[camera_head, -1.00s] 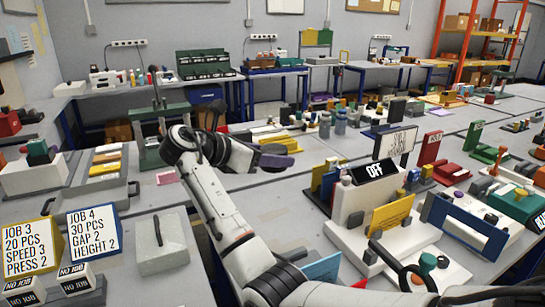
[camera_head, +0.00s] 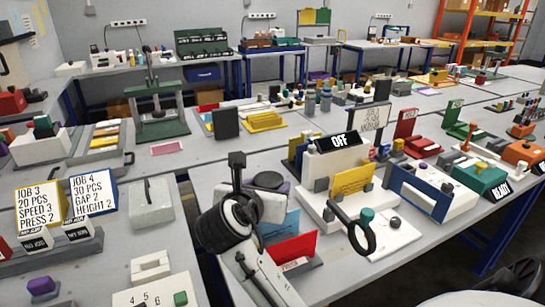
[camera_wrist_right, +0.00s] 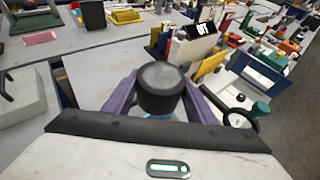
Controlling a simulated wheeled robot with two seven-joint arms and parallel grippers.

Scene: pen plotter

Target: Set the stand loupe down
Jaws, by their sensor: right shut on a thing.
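The stand loupe (camera_wrist_right: 161,88) is a short black cylinder with a paler, clear-looking lower part in the right wrist view. The purple fingers of my right gripper (camera_wrist_right: 160,100) are on either side of it and shut on it. In the head view the loupe shows as a dark round top (camera_head: 268,180) at the end of my right gripper (camera_head: 270,190), left of the white device with the OFF sign. The gripper body hides the loupe's foot, so I cannot tell whether it touches the table. My left gripper is not in view.
The white OFF device (camera_head: 325,210) with a yellow card stands to the right. A red card holder (camera_head: 292,252) and a blue card (camera_head: 279,228) are close to the gripper. A grey-white block (camera_head: 151,205) lies to the left. Bare grey tabletop (camera_head: 225,168) shows behind the gripper.

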